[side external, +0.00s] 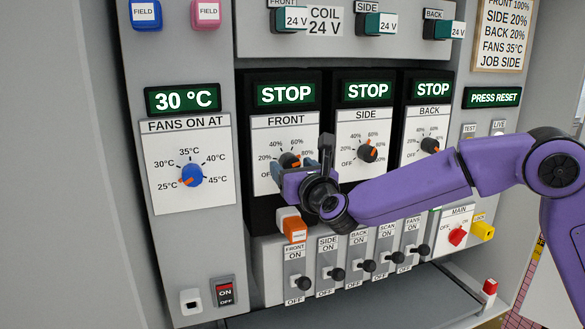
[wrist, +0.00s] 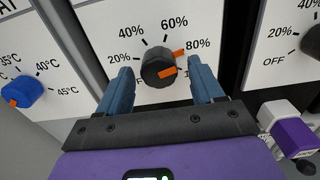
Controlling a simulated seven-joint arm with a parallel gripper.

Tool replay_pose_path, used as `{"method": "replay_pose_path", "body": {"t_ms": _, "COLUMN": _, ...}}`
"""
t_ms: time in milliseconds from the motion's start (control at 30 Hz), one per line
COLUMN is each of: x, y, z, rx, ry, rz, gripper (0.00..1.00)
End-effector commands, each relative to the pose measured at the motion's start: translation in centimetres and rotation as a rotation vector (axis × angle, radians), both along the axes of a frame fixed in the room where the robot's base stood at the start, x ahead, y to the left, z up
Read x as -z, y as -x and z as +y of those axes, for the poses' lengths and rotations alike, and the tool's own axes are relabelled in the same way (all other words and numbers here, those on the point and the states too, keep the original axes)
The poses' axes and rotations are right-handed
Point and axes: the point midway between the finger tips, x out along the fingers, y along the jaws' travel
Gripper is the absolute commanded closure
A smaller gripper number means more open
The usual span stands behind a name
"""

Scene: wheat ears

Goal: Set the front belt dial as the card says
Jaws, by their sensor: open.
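The front belt dial is a dark round knob (wrist: 154,66) with an orange pointer, on the white FRONT plate (side external: 262,150). In the wrist view its pointer aims right and slightly up, close to the 80% mark. My gripper (wrist: 161,75) is open, its blue fingers on the left and right of the knob; I cannot tell whether they touch it. In the side view my gripper (side external: 305,172) partly covers the front dial (side external: 288,160) and the plate's lower right. The card (side external: 503,32) reads FRONT 100%, SIDE 20%, BACK 20%, FANS 35°C, JOB SIDE.
The side dial (side external: 367,151) and back dial (side external: 430,146) stand to the right. The blue fans dial (side external: 191,175) is left, near 25°C. Displays show STOP, 30 °C (side external: 184,98) and PRESS RESET (side external: 493,97). Several toggle switches (side external: 335,274) sit below my gripper.

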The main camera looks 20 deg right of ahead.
Motion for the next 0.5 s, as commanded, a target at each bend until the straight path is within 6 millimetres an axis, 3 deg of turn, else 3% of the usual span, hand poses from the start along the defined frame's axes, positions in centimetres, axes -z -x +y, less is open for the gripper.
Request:
{"method": "replay_pose_path", "body": {"t_ms": 400, "x": -0.01, "y": -0.74, "z": -0.01, "rx": 0.0, "ry": 0.001, "rz": 0.0, "gripper": 0.33}}
{"method": "replay_pose_path", "body": {"t_ms": 433, "x": 0.0, "y": -0.74, "z": -0.01, "rx": 0.0, "ry": 0.001, "rz": 0.0, "gripper": 0.4}}
{"method": "replay_pose_path", "body": {"t_ms": 500, "x": -0.01, "y": -0.73, "z": -0.01, "rx": 0.0, "ry": 0.001, "rz": 0.0, "gripper": 0.63}}
